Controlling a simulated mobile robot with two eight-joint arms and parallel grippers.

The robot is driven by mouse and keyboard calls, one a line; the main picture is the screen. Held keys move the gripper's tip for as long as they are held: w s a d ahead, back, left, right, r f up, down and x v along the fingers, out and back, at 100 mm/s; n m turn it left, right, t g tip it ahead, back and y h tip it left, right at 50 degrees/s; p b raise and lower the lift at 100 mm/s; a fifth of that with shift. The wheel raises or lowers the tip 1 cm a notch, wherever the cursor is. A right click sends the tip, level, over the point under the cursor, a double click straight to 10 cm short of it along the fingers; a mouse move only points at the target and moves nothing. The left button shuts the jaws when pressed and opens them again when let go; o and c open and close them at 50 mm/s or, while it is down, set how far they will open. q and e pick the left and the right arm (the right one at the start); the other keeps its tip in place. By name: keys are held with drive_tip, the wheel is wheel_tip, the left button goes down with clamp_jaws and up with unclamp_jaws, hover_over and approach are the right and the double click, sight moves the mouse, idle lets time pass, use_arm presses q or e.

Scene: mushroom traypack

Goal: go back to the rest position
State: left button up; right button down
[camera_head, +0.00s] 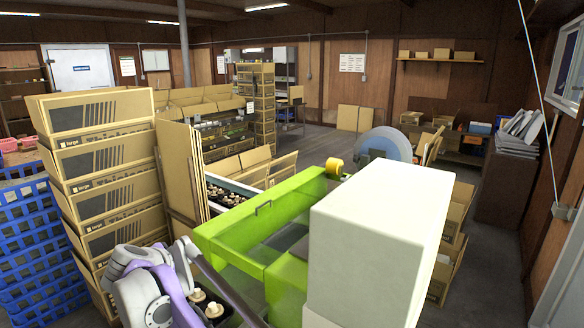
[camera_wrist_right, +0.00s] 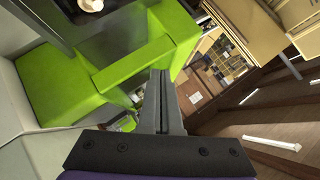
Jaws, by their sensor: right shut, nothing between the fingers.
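My right gripper (camera_wrist_right: 164,74) shows in the right wrist view with its two dark fingers together and nothing between them. It points past the green machine frame (camera_wrist_right: 140,62) toward the room, and that view is upside down. In the head view, one of my arms, white and purple, is folded at the bottom left, beside the green machine frame (camera_head: 285,270). I cannot make out its fingertips there. My left gripper is not seen in either view.
A tall stack of cardboard boxes (camera_head: 105,190) and blue crates (camera_head: 35,240) stand at the left. A large white block (camera_head: 385,225) fills the near right. Mushrooms (camera_head: 214,310) lie in dark trays close to the arm. Open floor (camera_head: 335,147) lies farther back.

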drive_tip(key=w+d+r+n+t+y, duration=0.2)
drive_tip(key=w+d+r+t, duration=0.3)
drive_tip(key=d+r, duration=0.5)
drive_tip(key=s+d+r+n+y, duration=0.1)
drive_tip(key=s+d+n+y, duration=0.2)
drive_tip(key=d, duration=0.3)
drive_tip(key=s+d+f+n+g+h, duration=0.2)
drive_tip(key=s+d+f+g, duration=0.3)
drive_tip(key=s+d+f, duration=0.8)
drive_tip(key=s+d+f+n+g+h, duration=0.2)
drive_tip(key=s+d+f+g, duration=0.3)
drive_tip(key=s+d+f, duration=0.9)
drive_tip(key=s+f+n, duration=0.1)
drive_tip(key=s+f, duration=0.4)
drive_tip(key=s, duration=0.4)
drive_tip(key=shift+d+f+g, duration=0.2)
drive_tip(key=shift+d+g, duration=0.1)
drive_tip(key=shift+g, duration=0.1)
drive_tip(key=shift+s, duration=0.15)
